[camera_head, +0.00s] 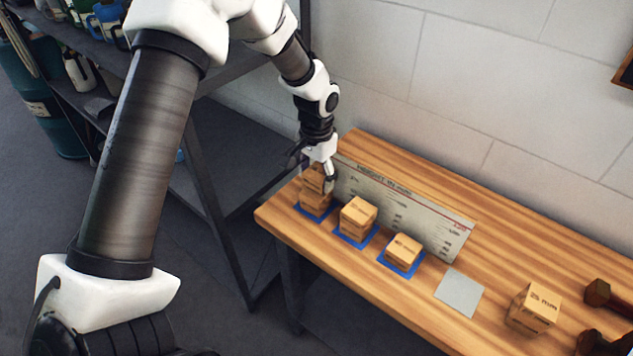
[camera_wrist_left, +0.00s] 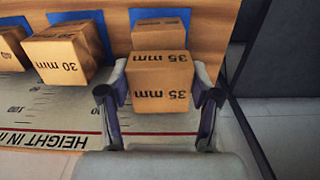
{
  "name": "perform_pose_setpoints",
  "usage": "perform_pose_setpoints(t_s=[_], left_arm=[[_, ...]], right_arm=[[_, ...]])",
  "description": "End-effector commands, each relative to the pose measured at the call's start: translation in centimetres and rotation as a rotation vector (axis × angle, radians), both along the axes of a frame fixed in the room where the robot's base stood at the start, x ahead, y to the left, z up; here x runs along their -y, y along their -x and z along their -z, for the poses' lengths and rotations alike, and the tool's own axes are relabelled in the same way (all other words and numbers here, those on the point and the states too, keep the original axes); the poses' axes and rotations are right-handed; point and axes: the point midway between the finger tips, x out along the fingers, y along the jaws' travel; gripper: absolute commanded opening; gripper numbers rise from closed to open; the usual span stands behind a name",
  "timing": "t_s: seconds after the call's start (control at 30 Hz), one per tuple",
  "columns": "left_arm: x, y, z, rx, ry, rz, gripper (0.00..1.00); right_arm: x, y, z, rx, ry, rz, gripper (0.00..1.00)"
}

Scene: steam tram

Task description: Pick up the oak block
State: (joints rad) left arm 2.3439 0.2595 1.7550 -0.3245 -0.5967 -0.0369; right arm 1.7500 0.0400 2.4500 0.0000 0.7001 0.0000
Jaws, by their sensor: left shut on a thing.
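My left gripper (camera_head: 318,168) is shut on a light wooden block (camera_head: 313,178) at the left end of the bench. In the left wrist view, the fingers (camera_wrist_left: 160,100) sit on either side of this block (camera_wrist_left: 160,82), marked 35 mm. Another wooden block (camera_head: 314,202) lies directly below it on a blue pad; it also shows behind the held block in the wrist view (camera_wrist_left: 160,36). I cannot tell whether the two blocks touch. My right gripper is not in view.
Two more blocks, a middle one (camera_head: 357,217) and one further right (camera_head: 403,250), sit on blue pads. A height chart board (camera_head: 420,218) stands close behind. A grey plate (camera_head: 460,292) and another block (camera_head: 534,309) are further right. A dark shelf (camera_head: 232,150) stands left.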

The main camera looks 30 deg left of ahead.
Motion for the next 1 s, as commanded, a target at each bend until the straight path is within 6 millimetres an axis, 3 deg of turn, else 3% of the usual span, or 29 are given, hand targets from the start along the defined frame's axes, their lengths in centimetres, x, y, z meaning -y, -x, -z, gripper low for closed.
perform_pose_setpoints(t_s=[0.1, 0.17, 0.27, 0.5, 0.67, 0.8, 1.0], left_arm=[[0.0, -0.1, -1.5, 0.003, -0.001, 0.000, 0.27], [0.3, 1.1, -1.4, -0.001, 0.001, 0.000, 0.27], [1.0, 3.2, -1.6, 0.000, 0.001, 0.001, 0.27], [3.1, 10.4, -2.1, 0.000, 0.001, 0.003, 0.27], [4.2, 13.9, -2.7, 0.000, -0.001, 0.001, 0.27], [4.6, 15.1, -2.9, 0.001, 0.000, 0.000, 0.27], [4.6, 15.3, -3.1, 0.001, 0.000, -0.001, 0.27]], right_arm=[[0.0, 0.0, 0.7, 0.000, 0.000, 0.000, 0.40], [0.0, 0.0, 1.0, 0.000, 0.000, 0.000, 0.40], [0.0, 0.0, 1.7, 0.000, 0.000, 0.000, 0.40], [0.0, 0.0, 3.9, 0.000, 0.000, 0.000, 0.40], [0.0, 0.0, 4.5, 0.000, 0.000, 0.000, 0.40], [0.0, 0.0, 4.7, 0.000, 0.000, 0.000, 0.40], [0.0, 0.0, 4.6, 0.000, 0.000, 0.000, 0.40]])
